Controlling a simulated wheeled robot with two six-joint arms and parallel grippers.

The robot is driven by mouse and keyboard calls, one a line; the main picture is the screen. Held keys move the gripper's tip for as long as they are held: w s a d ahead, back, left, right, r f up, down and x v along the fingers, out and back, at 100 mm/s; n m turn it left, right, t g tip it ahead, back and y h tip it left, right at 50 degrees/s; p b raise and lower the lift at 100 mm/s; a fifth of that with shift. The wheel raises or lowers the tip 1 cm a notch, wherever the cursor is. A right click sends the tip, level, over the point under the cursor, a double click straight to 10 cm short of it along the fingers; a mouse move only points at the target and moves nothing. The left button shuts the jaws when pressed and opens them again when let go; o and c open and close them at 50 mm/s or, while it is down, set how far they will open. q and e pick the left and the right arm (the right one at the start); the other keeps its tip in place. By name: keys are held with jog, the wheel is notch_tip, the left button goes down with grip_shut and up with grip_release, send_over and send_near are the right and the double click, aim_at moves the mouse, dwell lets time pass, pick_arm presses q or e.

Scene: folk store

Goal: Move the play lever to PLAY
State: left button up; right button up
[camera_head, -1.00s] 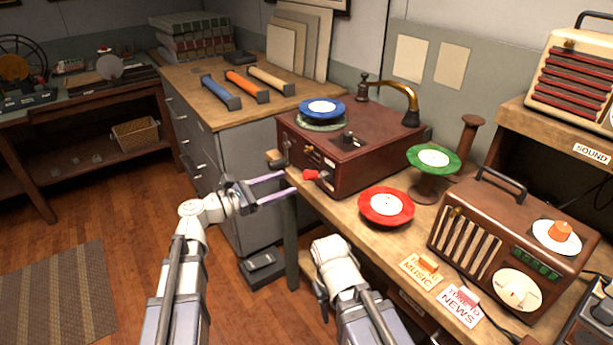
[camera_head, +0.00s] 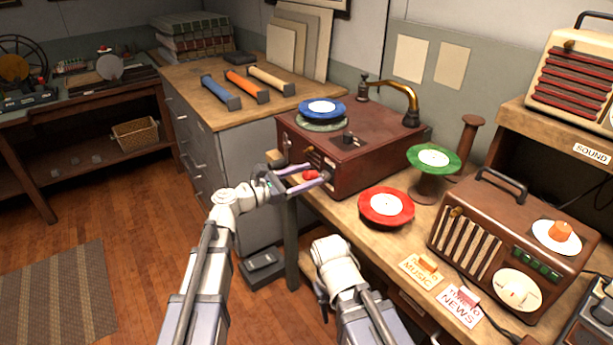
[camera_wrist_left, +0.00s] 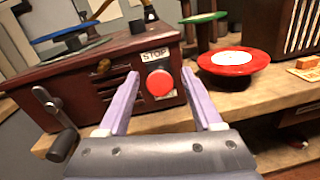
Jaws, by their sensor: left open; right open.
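The dark red record player (camera_head: 370,165) stands on the bench, with a blue record (camera_head: 322,107) on its turntable. Its front has a red button (camera_wrist_left: 160,83) under a STOP label (camera_wrist_left: 154,55), a brass knob (camera_wrist_left: 104,66) and a metal crank-like lever (camera_wrist_left: 45,102) with a dark handle at the left. I cannot tell which part is the play lever; no PLAY label is legible. My left gripper (camera_head: 318,171) is open and empty, its fingers on either side of the red button in view; contact cannot be told. My right gripper (camera_head: 320,287) is low before the bench, mostly hidden by its wrist.
A red record (camera_head: 386,207) lies on the bench right of the player, and a green one (camera_head: 433,158) rests on a stand. A brown radio (camera_head: 510,245) and MUSIC and NEWS cards are farther right. A grey cabinet (camera_head: 240,170) stands left of the player.

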pick_arm(q)
grip_shut()
dwell(0.4)
dwell(0.9)
